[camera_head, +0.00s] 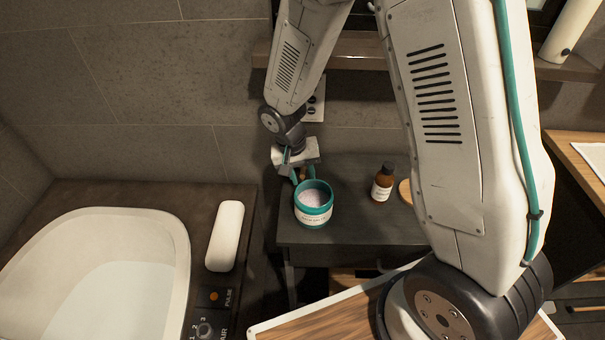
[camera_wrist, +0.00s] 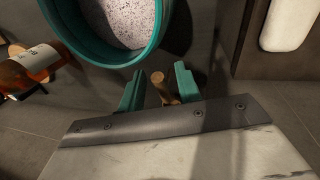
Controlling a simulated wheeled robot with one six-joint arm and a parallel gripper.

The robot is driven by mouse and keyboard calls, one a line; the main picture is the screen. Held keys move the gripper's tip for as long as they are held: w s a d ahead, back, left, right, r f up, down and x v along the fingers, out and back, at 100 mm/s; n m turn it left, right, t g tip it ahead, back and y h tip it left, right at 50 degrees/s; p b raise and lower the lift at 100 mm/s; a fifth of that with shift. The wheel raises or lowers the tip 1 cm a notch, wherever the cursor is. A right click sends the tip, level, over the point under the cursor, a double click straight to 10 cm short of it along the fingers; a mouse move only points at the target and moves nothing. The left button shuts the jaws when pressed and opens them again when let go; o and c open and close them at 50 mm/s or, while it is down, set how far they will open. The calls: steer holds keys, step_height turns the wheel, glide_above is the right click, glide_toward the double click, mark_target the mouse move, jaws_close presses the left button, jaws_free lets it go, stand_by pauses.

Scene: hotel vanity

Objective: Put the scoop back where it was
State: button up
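A teal jar (camera_head: 313,205) of pale granules stands open on the dark side table. In the wrist view the jar (camera_wrist: 67,42) fills the upper left. A wooden piece (camera_wrist: 160,85), apparently the scoop's handle, shows between my gripper's teal fingers. There is a visible gap on each side of it. My gripper (camera_head: 299,175) is right behind the jar at its back left, low over the table. In the wrist view my gripper (camera_wrist: 160,88) has its fingers apart. The rest of the scoop is not clearly visible, and I cannot tell what it rests on.
A brown labelled bottle (camera_head: 382,184) stands right of the jar, with a round wooden piece (camera_head: 405,192) beside it, partly behind my arm. A bathtub (camera_head: 110,232) with a white pillow (camera_head: 225,236) is at left. The table's front (camera_head: 350,231) is clear.

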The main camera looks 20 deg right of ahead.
steer(key=shift+r, duration=0.1)
steer(key=s+v, duration=0.1)
steer(key=v, duration=1.1)
steer(key=s+d+r+n+y, duration=0.1)
steer(key=s+d+r, duration=0.5)
steer(key=s+r, duration=0.45)
steer(key=s+d+r+n+t, duration=0.1)
steer(key=s+r, duration=0.2)
steer(key=s, duration=0.3)
steer(key=s+d+r+n+y, duration=0.1)
steer(key=s+d+r, duration=0.1)
steer(key=s, duration=0.5)
steer(key=shift+r+t, duration=0.4)
steer(key=shift+r, duration=0.35)
